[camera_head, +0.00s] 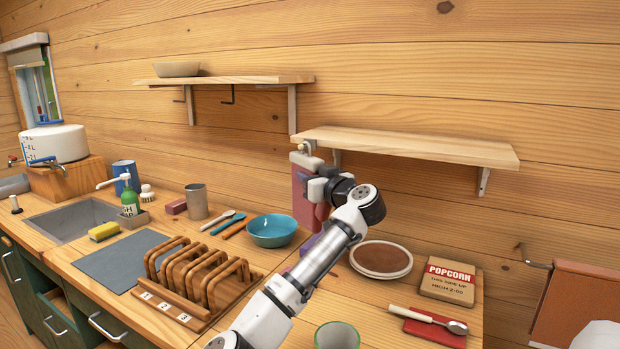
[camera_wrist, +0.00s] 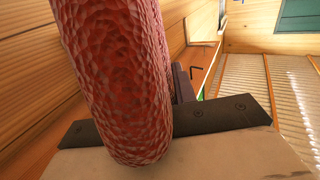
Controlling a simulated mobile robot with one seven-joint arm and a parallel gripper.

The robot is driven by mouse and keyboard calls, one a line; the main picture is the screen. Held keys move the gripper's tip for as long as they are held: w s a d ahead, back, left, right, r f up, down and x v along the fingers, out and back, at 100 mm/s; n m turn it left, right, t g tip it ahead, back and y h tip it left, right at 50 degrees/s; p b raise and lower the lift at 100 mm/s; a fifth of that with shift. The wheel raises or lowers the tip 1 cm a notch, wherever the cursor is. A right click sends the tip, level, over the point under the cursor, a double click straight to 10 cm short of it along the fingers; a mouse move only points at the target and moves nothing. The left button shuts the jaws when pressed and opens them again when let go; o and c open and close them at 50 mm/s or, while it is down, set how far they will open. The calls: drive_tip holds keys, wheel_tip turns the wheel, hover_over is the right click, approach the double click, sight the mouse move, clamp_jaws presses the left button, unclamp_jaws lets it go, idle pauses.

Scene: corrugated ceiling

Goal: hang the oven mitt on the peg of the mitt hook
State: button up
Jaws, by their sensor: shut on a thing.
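The oven mitt is a red quilted piece. In the head view the mitt (camera_head: 300,186) hangs upright in front of the wall, below the left end of the right shelf. My gripper (camera_head: 305,162) is shut on it, and my wrist hides part of it. In the wrist view the mitt (camera_wrist: 122,85) fills the left middle, close to the camera. A dark hook (camera_head: 230,96) shows under the left shelf, and another dark hook (camera_head: 534,262) sticks out at the far right. I cannot tell which is the mitt hook. The mitt is apart from both.
The left shelf (camera_head: 240,80) carries a bowl; the right shelf (camera_head: 410,146) is bare and close to my gripper. Below are a blue bowl (camera_head: 272,231), a wooden rack (camera_head: 205,275), a round plate (camera_head: 381,260) and a popcorn box (camera_head: 448,281). The wall between the shelves is clear.

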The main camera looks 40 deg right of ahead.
idle(0.3)
drive_tip(key=o, duration=1.1)
